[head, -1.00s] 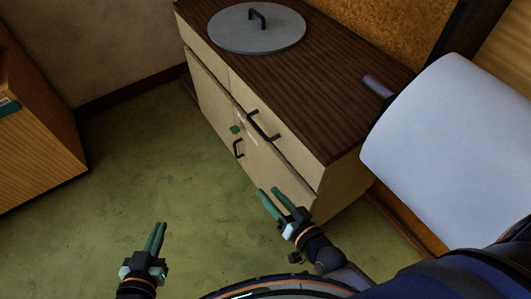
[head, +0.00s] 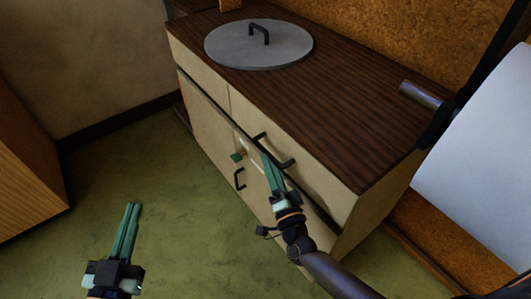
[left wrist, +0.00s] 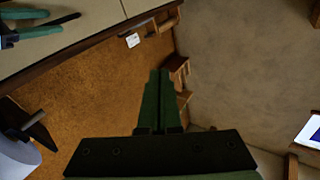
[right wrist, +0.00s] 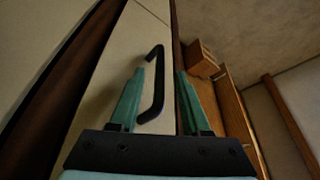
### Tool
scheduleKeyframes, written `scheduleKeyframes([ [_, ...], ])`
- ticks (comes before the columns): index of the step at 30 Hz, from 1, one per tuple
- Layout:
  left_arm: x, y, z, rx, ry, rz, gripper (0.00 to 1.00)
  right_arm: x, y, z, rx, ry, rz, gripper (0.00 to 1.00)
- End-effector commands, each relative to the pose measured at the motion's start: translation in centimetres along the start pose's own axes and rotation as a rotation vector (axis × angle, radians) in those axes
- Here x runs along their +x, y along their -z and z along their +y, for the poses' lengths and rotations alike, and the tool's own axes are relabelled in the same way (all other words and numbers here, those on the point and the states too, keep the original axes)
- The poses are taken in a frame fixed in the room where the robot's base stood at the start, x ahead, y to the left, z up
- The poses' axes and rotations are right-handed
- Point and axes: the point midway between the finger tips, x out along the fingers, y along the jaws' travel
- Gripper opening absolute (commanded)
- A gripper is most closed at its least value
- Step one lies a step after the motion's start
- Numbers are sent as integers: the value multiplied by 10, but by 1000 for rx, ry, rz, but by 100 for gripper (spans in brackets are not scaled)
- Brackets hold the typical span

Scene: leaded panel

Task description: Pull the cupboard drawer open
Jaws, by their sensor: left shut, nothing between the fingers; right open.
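The pale cupboard (head: 205,135) has a dark wood top. Its drawer front (head: 315,180) looks flush with the cupboard and carries a black bar handle (head: 285,162). My right gripper (head: 266,158) is at the drawer front, its fingertips close beside the handle. In the right wrist view the handle (right wrist: 158,85) appears between the open green fingers (right wrist: 160,76), nearer the left one; I cannot tell whether they touch. My left gripper (head: 133,206) is shut and empty above the floor, away from the cupboard. Its closed fingers also show in the left wrist view (left wrist: 160,72).
A round grey lid (head: 235,45) with a black handle lies on the cupboard top. The green floor (head: 130,165) before the cupboard is clear.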

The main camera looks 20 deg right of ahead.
Motion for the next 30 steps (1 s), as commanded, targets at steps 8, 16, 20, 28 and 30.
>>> scheduleKeyframes([
  [8,0,31,-2,37,0,127,0,40,0,1,-1,0,1,47],
  [16,0,38,-3,45,0,154,0,48,0,1,-2,-1,0,47],
  [20,0,38,-3,45,1,154,0,47,0,0,-1,-1,0,47],
  [28,0,38,-3,45,1,153,0,47,0,0,-1,-1,0,17],
  [30,0,38,-3,45,1,153,0,47,0,0,-1,-1,0,9],
])
